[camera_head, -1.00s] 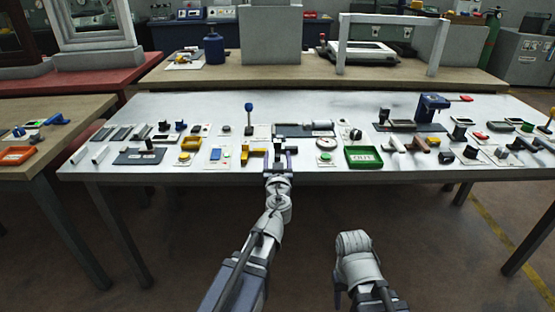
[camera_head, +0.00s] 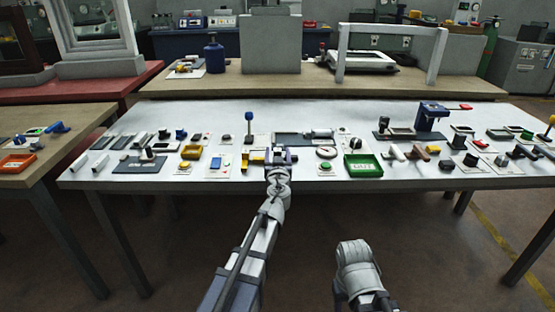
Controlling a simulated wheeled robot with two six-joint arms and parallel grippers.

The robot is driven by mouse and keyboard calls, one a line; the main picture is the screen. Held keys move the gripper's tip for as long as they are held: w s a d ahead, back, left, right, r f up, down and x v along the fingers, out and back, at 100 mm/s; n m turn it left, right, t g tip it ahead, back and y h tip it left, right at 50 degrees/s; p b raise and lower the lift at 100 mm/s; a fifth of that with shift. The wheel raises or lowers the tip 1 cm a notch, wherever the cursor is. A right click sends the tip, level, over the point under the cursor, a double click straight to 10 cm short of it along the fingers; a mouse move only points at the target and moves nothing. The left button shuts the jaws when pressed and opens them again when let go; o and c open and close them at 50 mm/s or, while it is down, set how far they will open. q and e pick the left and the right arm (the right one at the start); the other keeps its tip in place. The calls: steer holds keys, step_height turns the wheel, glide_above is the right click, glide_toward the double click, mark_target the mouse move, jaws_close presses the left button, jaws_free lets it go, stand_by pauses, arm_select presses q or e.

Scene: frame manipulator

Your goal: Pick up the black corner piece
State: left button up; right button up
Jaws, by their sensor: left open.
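Several small black pieces lie on the white workbench (camera_head: 225,184); at this size I cannot tell which one is the black corner piece. One dark piece (camera_head: 148,155) stands on a dark mat (camera_head: 130,168) at the left. My left gripper (camera_head: 281,154) is open over the middle front of the bench. It is beside a yellow piece (camera_head: 250,158) and in front of a dark tray (camera_head: 292,139). It partly hides what lies beneath it, and I see nothing held in it. My right arm shows in front of the bench, but its gripper fingers do not show.
A tall blue vise-like tool (camera_head: 432,112) stands at the right. The bench's back strip is mostly clear.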

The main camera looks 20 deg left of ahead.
arm_select(q)
jaws_close()
stand_by(0.6)
